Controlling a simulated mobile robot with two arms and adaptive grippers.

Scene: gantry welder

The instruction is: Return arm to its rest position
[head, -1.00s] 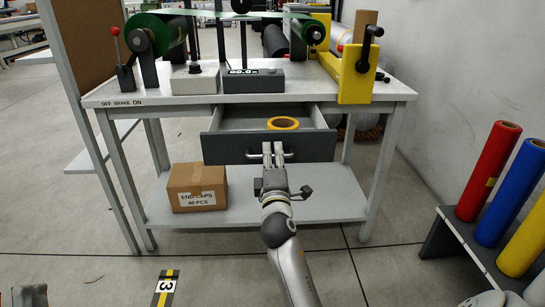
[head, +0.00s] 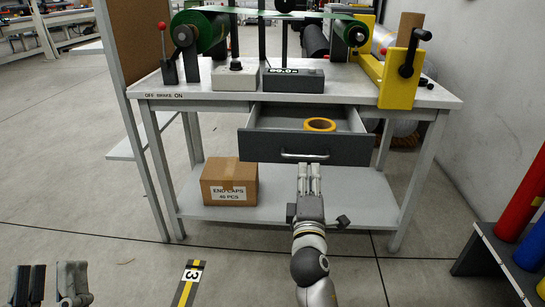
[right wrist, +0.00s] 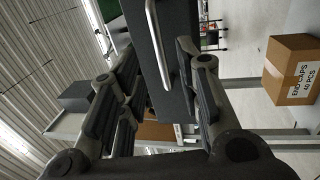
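The grey drawer (head: 340,149) under the bench stands pulled out, with a yellow tape roll (head: 320,125) inside. My right gripper (head: 309,168) is just in front of and below the drawer's bar handle (head: 290,155) in the head view. In the right wrist view the fingers (right wrist: 155,95) are spread and empty. The handle (right wrist: 158,45) and drawer front (right wrist: 150,75) appear ahead of them, and the handle is not gripped. My left gripper (head: 52,285) is at the lower left of the head view, its two fingers apart with nothing between them.
A cardboard box (head: 229,184) sits on the bench's lower shelf (head: 250,213). The bench top (head: 240,92) carries rollers and a yellow clamp (head: 398,80). Red (head: 520,195) and blue (head: 532,250) rolls stand in a rack at right. The floor in front is open.

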